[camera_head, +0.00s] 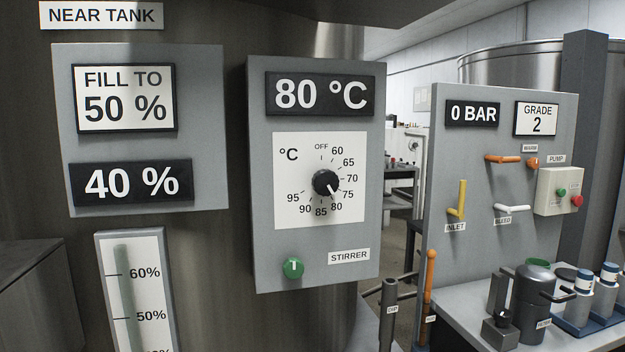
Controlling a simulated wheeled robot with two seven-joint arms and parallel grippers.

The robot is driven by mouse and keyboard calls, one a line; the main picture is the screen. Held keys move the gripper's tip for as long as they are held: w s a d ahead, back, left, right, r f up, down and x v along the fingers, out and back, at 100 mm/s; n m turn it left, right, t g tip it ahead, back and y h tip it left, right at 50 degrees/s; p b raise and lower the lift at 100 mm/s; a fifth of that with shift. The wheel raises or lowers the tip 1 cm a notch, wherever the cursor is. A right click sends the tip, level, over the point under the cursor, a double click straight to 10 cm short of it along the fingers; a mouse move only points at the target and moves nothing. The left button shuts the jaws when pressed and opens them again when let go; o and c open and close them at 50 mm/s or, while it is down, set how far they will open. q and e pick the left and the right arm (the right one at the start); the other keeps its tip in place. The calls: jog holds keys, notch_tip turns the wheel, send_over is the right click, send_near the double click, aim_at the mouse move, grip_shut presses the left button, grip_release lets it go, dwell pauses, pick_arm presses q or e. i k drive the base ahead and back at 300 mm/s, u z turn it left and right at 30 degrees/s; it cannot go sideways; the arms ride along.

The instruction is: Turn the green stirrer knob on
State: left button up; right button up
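The green stirrer knob (293,268) sits at the lower left of the grey temperature panel (260,180), on the near tank. A pale mark on its face points straight up. The white STIRRER label (349,256) is to its right. Above it, a black dial knob (325,182) stands on a white temperature scale, its pointer near 80. The display (319,94) on top reads 80 °C. Neither of my grippers is in view.
A grey panel (212,130) at left reads FILL TO 50 % and 40 %, above a level gauge (134,290). At right, another panel (440,150) carries handles and a pump box (559,192). Bottles and a dark pot (533,300) stand below it.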

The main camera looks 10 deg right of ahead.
aim_at(293, 268)
jog(key=z, duration=2.6)
jog(key=k, duration=1.15)
jog(key=u, duration=1.75)
jog(key=i, duration=0.5)
jog(key=z, duration=0.05)
